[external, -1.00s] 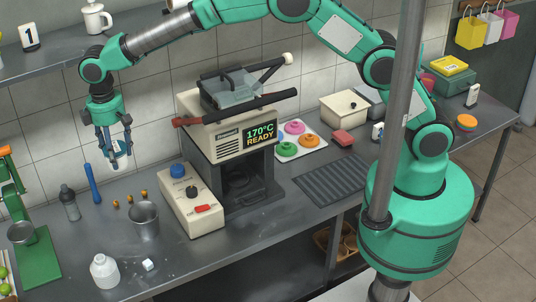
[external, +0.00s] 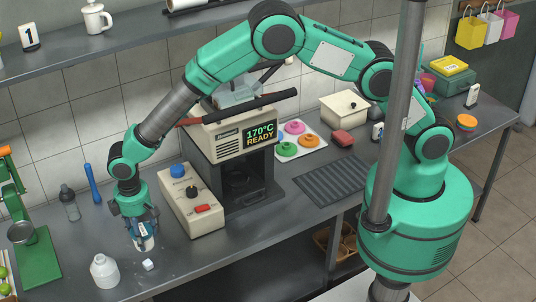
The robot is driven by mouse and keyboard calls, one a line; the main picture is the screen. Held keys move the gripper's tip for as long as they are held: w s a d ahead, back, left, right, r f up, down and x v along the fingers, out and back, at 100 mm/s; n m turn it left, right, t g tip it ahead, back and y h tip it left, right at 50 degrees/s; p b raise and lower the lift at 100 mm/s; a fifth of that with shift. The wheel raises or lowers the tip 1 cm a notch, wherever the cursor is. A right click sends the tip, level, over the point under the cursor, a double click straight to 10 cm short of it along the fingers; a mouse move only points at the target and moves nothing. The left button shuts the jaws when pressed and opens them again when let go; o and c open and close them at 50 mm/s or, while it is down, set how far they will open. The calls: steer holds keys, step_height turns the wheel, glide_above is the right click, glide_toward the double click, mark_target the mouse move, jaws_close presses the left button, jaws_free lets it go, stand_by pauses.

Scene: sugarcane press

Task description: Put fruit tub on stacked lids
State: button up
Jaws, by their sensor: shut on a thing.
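My gripper (external: 145,238) is low over the left part of the counter, pointing down. It is shut on a small pale thing (external: 147,244), mostly hidden by the fingers. I cannot tell whether this is the fruit tub. A small round orange stack (external: 466,122) sits on the far right of the counter, beyond my base. It may be the stacked lids, but it is too small to be sure. The metal cup at the gripper's place is hidden or covered by my gripper.
A white bottle (external: 104,271) and a small white cube (external: 148,265) stand close to my gripper. The press (external: 230,145) and its control box (external: 191,200) are to its right. A ribbed dark mat (external: 345,180) lies farther right.

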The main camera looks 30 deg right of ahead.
steer(key=shift+a, duration=0.15)
steer(key=p, duration=0.2)
glide_above(100, 258)
steer(key=shift+w+a+f, duration=0.1)
steer(key=shift+w+f, duration=0.05)
steer(key=shift+f, duration=0.55)
stand_by(0.4)
steer(key=shift+f, duration=1.7)
steer(key=shift+f, duration=0.15)
steer(key=o, duration=1.5)
steer(key=shift+f, duration=0.1)
steer(key=shift+r, duration=0.25)
